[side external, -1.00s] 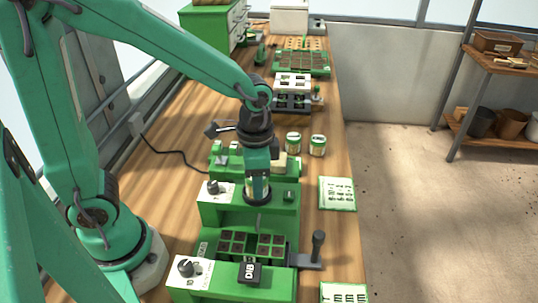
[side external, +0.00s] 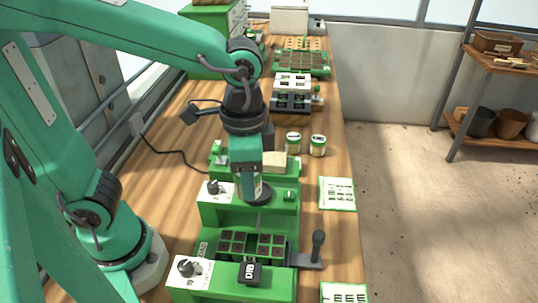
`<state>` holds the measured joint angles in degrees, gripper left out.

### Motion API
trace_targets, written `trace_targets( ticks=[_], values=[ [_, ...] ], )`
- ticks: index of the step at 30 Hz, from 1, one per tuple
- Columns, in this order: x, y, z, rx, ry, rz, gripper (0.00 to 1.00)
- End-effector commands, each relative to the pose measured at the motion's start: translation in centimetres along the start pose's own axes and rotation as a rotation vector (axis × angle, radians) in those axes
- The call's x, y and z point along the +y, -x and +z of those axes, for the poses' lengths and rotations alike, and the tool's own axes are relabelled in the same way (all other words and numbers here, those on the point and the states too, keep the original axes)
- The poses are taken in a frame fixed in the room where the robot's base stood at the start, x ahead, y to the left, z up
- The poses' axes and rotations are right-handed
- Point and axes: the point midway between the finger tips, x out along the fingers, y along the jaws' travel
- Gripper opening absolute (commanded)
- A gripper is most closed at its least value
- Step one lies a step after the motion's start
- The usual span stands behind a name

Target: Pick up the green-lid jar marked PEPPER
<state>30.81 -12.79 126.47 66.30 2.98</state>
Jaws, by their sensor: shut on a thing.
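A seedling tray (side external: 238,244) sits in the seeder, with a black lever (side external: 317,245) at its right. A printed card (side external: 338,193) lies on the bench's right side. A white-and-black unit (side external: 292,93) stands behind the jars. Bare bench lies around the jars.

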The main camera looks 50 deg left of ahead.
Motion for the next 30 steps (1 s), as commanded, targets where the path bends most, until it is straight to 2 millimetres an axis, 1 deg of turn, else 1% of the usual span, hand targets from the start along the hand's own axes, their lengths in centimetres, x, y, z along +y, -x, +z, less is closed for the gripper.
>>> trace_targets(
  ticks=[1,3,10,16,30],
  values=[
    [0.7,0.5,0.1,0.003,-0.005,0.0,0.2],
    [1.4,0.9,0.3,0.003,-0.004,0.0,0.2],
    [2.9,1.8,0.7,0.001,-0.002,0.0,0.2],
    [3.3,2.1,0.8,0.001,0.0,0.0,0.2],
    [3.3,2.1,0.8,0.0,0.001,0.0,0.2]
  ],
)
